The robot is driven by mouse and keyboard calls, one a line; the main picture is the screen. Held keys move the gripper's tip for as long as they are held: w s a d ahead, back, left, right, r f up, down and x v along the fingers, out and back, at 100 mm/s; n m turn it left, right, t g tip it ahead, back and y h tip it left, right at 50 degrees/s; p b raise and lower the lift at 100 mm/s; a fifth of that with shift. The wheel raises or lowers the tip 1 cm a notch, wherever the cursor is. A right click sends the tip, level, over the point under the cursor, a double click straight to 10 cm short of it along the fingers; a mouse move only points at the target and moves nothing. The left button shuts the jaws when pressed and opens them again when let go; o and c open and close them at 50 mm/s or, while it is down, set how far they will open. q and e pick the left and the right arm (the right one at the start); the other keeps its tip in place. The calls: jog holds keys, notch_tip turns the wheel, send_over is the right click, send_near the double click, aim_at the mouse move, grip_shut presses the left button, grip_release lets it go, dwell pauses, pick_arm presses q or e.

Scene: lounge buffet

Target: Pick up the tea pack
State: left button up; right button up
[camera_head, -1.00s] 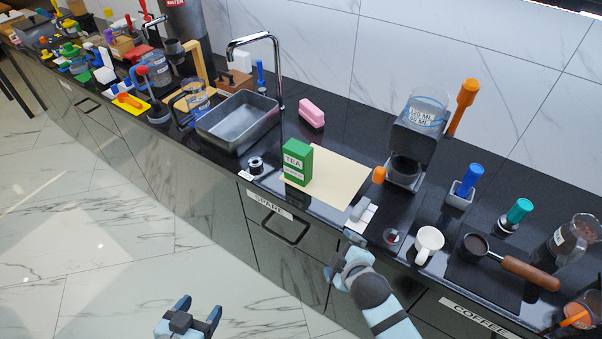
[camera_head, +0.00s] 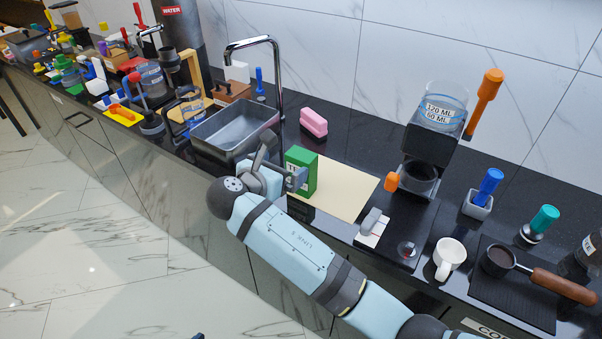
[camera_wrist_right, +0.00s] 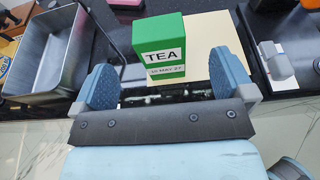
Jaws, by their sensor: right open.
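The tea pack (camera_head: 303,168) is a green upright box with a white TEA label, standing at the left end of a cream mat (camera_head: 345,188) on the black counter. It also shows in the right wrist view (camera_wrist_right: 160,37). My right gripper (camera_head: 282,164) is open in front of the pack. In the wrist view its blue fingers (camera_wrist_right: 166,78) stand wide apart, one to each side of the pack's front, with clear gaps. The right finger partly covers the pack's label in the head view. Only a small dark tip of my left gripper (camera_head: 198,336) shows at the bottom edge.
A metal sink (camera_head: 235,128) with a tall faucet lies just left of the pack. A pink block (camera_head: 313,123) is behind it. A coffee dispenser (camera_head: 432,140), a white mug (camera_head: 449,258) and a portafilter (camera_head: 499,258) stand to the right. The counter's left part is crowded.

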aim_at(299, 156)
jog(key=x, duration=0.9)
jog(key=shift+w+f, duration=0.3)
jog(key=shift+w, duration=0.05)
jog(key=c, duration=1.3)
jog(key=shift+r, duration=0.1)
notch_tip(299, 156, up, 20)
jog(key=shift+f+p, duration=0.1)
jog(key=shift+p, duration=0.25)
